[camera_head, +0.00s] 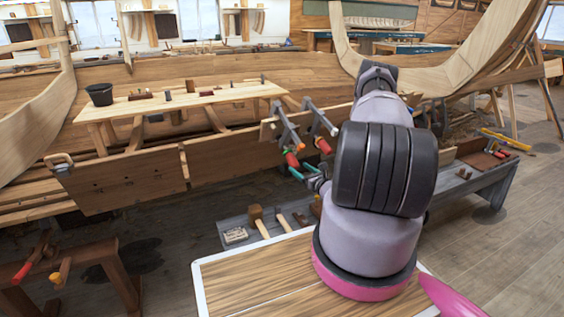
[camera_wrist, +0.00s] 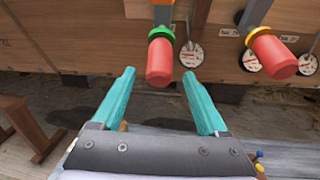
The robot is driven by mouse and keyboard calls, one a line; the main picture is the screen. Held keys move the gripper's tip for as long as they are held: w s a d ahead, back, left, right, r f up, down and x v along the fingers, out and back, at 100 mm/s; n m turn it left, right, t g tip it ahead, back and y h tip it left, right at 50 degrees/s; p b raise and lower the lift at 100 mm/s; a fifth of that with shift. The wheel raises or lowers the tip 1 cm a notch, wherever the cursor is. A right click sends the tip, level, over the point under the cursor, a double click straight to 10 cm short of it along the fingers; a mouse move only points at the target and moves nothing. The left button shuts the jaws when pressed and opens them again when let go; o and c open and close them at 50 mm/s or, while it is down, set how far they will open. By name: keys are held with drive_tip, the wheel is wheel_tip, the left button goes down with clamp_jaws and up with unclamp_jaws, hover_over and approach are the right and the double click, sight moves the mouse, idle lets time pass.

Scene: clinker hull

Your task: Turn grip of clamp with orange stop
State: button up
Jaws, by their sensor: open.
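Two clamps with red grips hang on the plank. In the wrist view, the left clamp's red grip (camera_wrist: 160,62) has a green collar (camera_wrist: 161,33), with an orange piece (camera_wrist: 163,15) above it. The right clamp's red grip (camera_wrist: 274,58) has an orange-yellow collar (camera_wrist: 258,35). In the head view, the left clamp (camera_head: 288,130) and right clamp (camera_head: 318,120) stand side by side. My gripper (camera_wrist: 158,74) is open, its teal fingers apart. The left grip appears between and beyond the fingertips; I see no contact. My gripper also shows in the head view (camera_head: 303,170), just below the grips.
White round tags (camera_wrist: 191,54) hang on the plank behind the clamps. A low grey bench (camera_head: 235,237) with mallets lies below. A plank bench (camera_head: 190,100) with a dark bucket (camera_head: 99,94) stands at the left. Open floor (camera_head: 500,260) lies at the right.

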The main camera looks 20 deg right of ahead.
sight(289, 160)
drive_tip(key=w, duration=0.2)
drive_tip(key=w+a, duration=0.1)
drive_tip(key=w, duration=0.5)
drive_tip(key=shift+w+a, duration=0.15)
drive_tip(key=shift+w, duration=0.1)
clamp_jaws()
